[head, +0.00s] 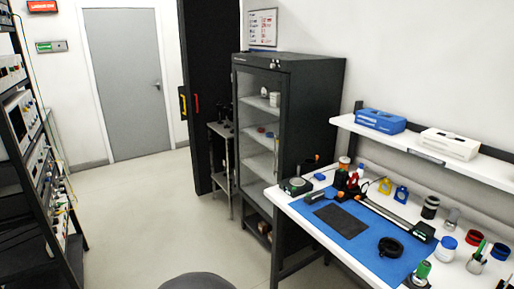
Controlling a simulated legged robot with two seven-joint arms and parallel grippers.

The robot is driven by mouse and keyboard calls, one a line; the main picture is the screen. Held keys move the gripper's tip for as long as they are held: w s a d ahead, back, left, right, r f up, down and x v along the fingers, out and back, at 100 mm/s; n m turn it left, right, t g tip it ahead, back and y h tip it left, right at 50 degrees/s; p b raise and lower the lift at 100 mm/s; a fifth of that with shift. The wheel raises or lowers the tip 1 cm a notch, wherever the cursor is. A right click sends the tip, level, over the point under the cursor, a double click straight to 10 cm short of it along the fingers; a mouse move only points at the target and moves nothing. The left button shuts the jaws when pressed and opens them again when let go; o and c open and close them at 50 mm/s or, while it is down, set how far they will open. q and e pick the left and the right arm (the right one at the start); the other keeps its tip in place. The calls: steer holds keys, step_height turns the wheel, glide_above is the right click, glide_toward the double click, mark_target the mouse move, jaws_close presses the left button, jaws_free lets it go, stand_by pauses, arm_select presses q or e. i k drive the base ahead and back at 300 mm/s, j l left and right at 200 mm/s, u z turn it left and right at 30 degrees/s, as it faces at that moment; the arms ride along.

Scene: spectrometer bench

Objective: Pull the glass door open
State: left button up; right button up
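A dark cabinet (312,110) stands against the back wall, right of the picture's middle. Its glass door (257,135) faces left and front and looks shut, with shelves and small items showing behind the pane. The workbench partly hides the cabinet's lower right. Neither of my grippers is in the head view.
A white workbench (296,206) with a blue mat (338,238) and many small tools stands at the right. An equipment rack (35,150) is at the left. A grey stool seat (197,281) shows at the bottom. The floor (165,215) between them is clear. A grey room door (125,85) is at the back.

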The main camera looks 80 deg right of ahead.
mark_target(284, 77)
steer(key=z, duration=2.6)
steer(key=i+z, duration=0.15)
